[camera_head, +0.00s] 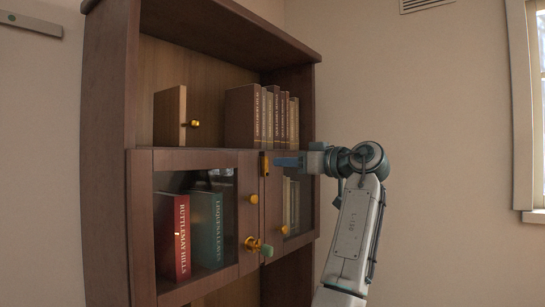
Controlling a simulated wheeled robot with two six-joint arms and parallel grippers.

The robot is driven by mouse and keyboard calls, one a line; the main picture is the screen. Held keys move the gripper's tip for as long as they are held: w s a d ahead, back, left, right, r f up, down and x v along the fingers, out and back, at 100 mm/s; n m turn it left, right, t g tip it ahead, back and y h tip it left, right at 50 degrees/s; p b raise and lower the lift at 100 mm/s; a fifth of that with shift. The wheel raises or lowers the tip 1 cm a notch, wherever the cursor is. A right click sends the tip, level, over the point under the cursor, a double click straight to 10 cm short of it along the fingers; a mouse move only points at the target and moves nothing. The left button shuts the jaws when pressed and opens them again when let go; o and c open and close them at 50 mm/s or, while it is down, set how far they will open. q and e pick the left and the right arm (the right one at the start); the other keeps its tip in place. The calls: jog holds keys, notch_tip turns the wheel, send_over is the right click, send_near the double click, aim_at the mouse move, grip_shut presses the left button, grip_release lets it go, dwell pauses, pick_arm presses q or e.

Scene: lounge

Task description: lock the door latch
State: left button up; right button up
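The cabinet has two glass doors, the left door (142,235) and the right door (272,215), which look closed or nearly so. A brass latch-like fitting (250,243) with a greenish end (267,250) sits low where the doors meet. A small upright brass piece (264,164) sits at the top of the seam. I cannot tell which is the latch or whether it is locked. My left gripper (283,161) points left, its teal fingertips close to the upper brass piece; contact is unclear. Its fingers show edge-on, so the opening is hidden. My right gripper is out of view.
Each door has a brass knob, on the left door (254,199) and the right door (284,229). A red book (173,237) and a green book (207,228) stand behind the glass. The right side is open room.

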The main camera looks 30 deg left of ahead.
aim_at(267, 161)
pick_arm(q)
jog(key=a+p, duration=0.1)
jog(key=a, duration=0.3)
jog(key=shift+w+a+r, duration=0.1)
jog(key=shift+a, duration=0.1)
jog(key=shift+w+a+p, duration=0.1)
jog(key=shift+a+p, duration=0.3)
jog(key=shift+a, duration=0.1)
grip_shut()
